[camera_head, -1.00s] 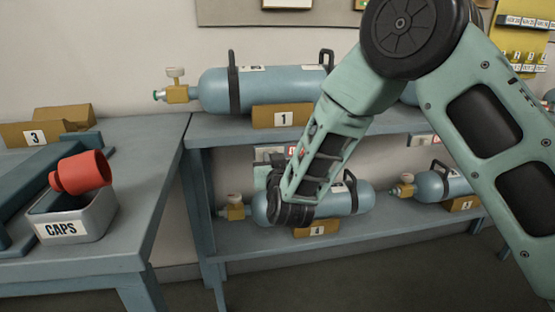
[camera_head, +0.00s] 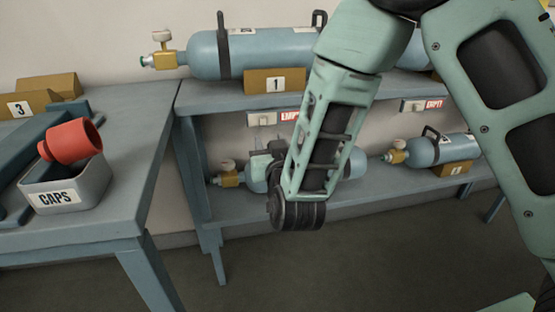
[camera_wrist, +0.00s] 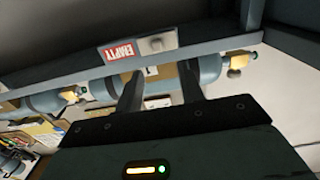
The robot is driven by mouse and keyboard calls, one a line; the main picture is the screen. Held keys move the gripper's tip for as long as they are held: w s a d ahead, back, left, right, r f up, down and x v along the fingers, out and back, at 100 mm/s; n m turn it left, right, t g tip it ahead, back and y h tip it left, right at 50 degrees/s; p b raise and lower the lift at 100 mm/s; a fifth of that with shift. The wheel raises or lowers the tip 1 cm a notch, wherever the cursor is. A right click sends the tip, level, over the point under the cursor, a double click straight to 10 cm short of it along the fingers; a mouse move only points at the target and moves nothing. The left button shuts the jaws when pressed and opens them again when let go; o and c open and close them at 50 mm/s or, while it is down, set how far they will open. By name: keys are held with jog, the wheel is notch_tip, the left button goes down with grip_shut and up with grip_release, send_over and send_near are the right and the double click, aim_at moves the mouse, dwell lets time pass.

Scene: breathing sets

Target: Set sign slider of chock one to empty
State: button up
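Chock one (camera_head: 274,81) is a brown block marked 1 on the upper shelf, in front of a blue cylinder (camera_head: 207,55). Below it, on the shelf's front edge, is a sign with red EMPTY lettering (camera_head: 289,117) and a pale slider plate (camera_head: 262,119) to its left. In the wrist view, turned over, the red EMPTY label (camera_wrist: 122,52) shows left of the slider with its knob (camera_wrist: 156,44). My gripper (camera_wrist: 160,72) is open and empty, its two fingers pointing toward the sign, the knob beyond them. In the head view my arm partly hides the gripper.
Another slider sign (camera_head: 414,106) is on the shelf edge at right. Lower-shelf cylinders (camera_head: 443,149) lie behind and beside my arm. A left table (camera_head: 125,165) holds a CAPS box (camera_head: 88,184) with a red cap (camera_head: 70,141). Floor in front is clear.

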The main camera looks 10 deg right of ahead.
jog(key=s, duration=0.7)
jog(key=shift+s, duration=0.35)
jog(key=shift+a, duration=0.1)
jog(key=s+a+f+n+g+y, duration=0.3)
jog(key=s+a+n+g+y, duration=0.25)
jog(key=s+g, duration=0.5)
jog(key=s+d+r+n+g+h, duration=0.1)
jog(key=s+d+g+h, duration=0.1)
jog(key=s+d+g, duration=0.35)
jog(key=s+d+r+n+g+h, duration=0.1)
jog(key=s+d+g+h, duration=0.15)
jog(key=s, duration=0.55)
notch_tip(320, 180, up, 23)
jog(key=p, duration=2.3)
jog(key=shift+s+d, duration=0.15)
jog(key=shift+d, duration=0.25)
jog(key=shift+r+t, duration=0.1)
jog(key=shift+t, duration=0.15)
